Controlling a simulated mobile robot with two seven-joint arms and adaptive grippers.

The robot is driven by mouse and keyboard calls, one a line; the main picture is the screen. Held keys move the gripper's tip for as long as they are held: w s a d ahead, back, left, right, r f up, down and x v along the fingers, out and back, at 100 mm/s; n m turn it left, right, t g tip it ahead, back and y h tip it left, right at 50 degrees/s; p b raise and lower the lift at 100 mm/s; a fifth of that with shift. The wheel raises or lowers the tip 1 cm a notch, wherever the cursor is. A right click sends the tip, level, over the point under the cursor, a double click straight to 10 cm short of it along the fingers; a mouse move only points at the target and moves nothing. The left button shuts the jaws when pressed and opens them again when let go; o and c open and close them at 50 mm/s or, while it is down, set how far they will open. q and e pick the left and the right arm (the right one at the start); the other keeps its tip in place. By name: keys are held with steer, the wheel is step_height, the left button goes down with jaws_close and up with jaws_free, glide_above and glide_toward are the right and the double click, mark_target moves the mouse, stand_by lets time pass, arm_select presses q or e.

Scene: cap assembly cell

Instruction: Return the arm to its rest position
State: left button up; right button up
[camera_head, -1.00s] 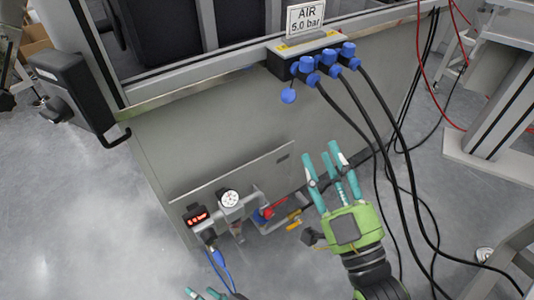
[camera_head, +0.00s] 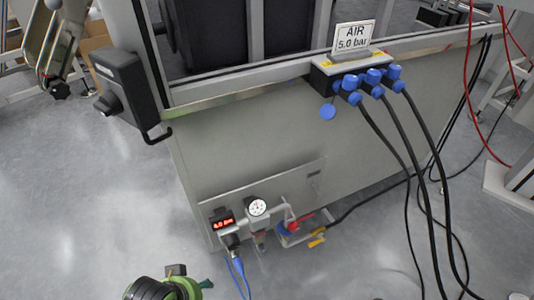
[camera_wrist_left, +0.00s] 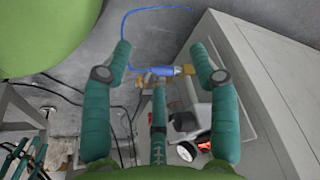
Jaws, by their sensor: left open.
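My left gripper (camera_wrist_left: 160,85) is open in the left wrist view, its teal fingers spread and nothing between the tips. Beyond the fingers are the air unit's round gauge (camera_wrist_left: 186,150), its lit red display (camera_wrist_left: 205,147) and a blue connector (camera_wrist_left: 162,71) with a blue hose. At the bottom edge of the head view a green gripper housing (camera_head: 186,287) shows beside a black wrist; its fingers are out of the picture. It is in front of the grey cabinet and apart from it. My right gripper cannot be made out in either view.
The air unit's gauge (camera_head: 257,207), display (camera_head: 223,222) and red valve handle (camera_head: 302,219) stick out low on the cabinet (camera_head: 290,140). Black hoses (camera_head: 407,150) hang from blue connectors under the "AIR 5.0 bar" sign (camera_head: 354,37).

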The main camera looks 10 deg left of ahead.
arm_select(q)
steer(key=s+a+f+g+p, duration=0.1)
steer(key=s+a+g+p, duration=0.1)
steer(key=s+p, duration=1.6)
steer(key=p, duration=1.7)
steer(key=shift+a+f+g+p, duration=0.2)
steer(key=shift+a+g+p, duration=0.1)
steer(key=shift+a, duration=0.1)
arm_select(e)
steer(key=s+d+f+g, duration=0.1)
steer(key=s+d+g, duration=0.1)
steer(key=s, duration=1.5)
steer(key=shift+s+d, duration=0.4)
steer(key=shift+f, duration=0.1)
arm_select(q)
steer(key=shift+w, duration=0.1)
